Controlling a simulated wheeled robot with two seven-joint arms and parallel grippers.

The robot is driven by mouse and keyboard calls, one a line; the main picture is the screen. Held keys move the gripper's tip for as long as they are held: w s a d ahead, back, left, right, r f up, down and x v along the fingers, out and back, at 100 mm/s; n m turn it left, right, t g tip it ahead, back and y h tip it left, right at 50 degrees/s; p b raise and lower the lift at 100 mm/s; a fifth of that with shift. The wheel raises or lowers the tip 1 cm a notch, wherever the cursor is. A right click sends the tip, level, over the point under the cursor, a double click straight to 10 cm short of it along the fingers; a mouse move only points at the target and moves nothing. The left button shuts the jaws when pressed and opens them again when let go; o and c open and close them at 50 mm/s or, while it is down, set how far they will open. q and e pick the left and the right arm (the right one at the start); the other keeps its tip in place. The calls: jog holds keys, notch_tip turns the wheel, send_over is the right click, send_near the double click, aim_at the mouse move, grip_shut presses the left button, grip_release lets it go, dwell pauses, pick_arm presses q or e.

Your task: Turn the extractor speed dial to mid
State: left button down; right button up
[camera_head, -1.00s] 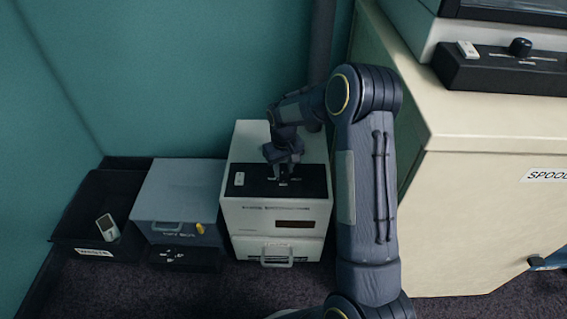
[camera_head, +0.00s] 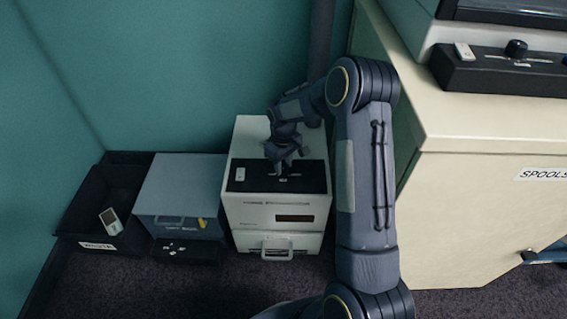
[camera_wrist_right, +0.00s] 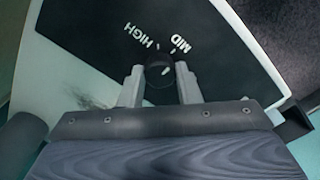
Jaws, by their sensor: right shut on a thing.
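The extractor is a white box (camera_head: 238,212) on the floor, with a black control panel (camera_head: 317,178) on its top. My right gripper (camera_head: 282,171) reaches down onto that panel from above. In the right wrist view the round black dial (camera_wrist_right: 159,68) sits between my two fingers, and they are shut on it. The words HIGH and MID are printed on the panel just beyond the dial, MID to the right. A pale mark shows on the dial, but I cannot tell for certain which word it points to. My left gripper is not in view.
A white switch (camera_head: 240,174) lies left on the panel. A grey-blue box (camera_head: 180,185) and a black bin (camera_head: 85,212) holding a small pale device (camera_head: 110,220) stand to the left. A cream cabinet (camera_head: 480,200) with another dial panel (camera_head: 490,75) stands right.

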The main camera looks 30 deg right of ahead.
aim_at(283, 166)
jog(key=o, duration=1)
notch_tip(283, 166, up, 7)
jog(key=shift+f+p, duration=0.15)
jog(key=shift+p, duration=1)
jog(key=shift+r, duration=0.55)
